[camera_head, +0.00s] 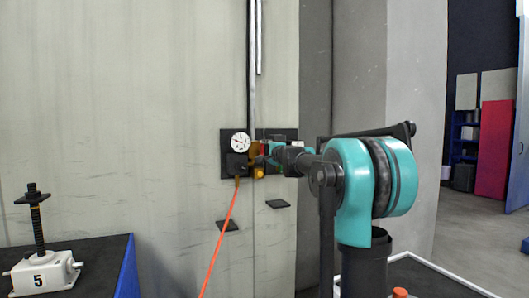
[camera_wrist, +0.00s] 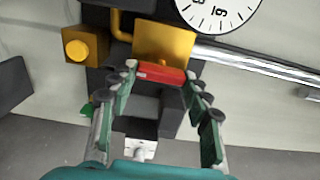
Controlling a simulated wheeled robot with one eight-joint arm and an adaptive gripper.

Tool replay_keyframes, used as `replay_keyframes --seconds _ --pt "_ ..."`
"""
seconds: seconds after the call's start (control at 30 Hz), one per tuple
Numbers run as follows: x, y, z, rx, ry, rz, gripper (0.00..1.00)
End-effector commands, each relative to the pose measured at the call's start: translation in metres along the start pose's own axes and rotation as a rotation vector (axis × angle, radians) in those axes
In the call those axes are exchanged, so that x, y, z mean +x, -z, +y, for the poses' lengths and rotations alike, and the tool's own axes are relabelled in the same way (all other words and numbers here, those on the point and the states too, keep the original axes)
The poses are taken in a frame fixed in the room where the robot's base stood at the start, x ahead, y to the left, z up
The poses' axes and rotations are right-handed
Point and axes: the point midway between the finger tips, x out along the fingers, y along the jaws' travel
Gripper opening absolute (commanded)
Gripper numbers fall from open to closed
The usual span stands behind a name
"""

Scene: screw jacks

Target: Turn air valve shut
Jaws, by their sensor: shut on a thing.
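The air valve has a brass body (camera_wrist: 165,42) and a red handle (camera_wrist: 160,74) in the wrist view. In the head view the brass valve body (camera_head: 254,151) is small, beside the pressure gauge on a dark wall panel. My gripper (camera_wrist: 160,75) has its two fingers at the two ends of the red handle and is shut on it. In the head view my teal arm reaches left to the panel, and my gripper (camera_head: 269,151) partly covers the valve. The exact handle angle is hard to tell.
A white-faced gauge (camera_head: 240,142) sits left of the valve. An orange hose (camera_head: 219,239) hangs below the panel. A metal pipe (camera_head: 252,70) runs up the wall. A screw jack marked 5 (camera_head: 42,272) stands on a dark table (camera_head: 108,262) at lower left.

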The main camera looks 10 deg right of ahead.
Motion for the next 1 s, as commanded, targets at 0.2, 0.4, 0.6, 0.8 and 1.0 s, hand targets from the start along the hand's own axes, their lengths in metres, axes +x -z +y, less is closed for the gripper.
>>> replay_keyframes --seconds 0.2,0.4,0.6,0.8,1.0 --pt "0.0 0.001 0.001 0.0 0.0 0.001 0.59" --pt "0.0 0.0 0.0 0.0 0.0 0.001 0.69" --pt "-0.001 0.0 0.0 0.0 0.0 0.0 0.69" --pt "-0.019 0.001 0.0 0.0 0.0 0.002 0.69" --pt "-0.057 0.001 0.0 0.0 0.0 0.002 0.69"
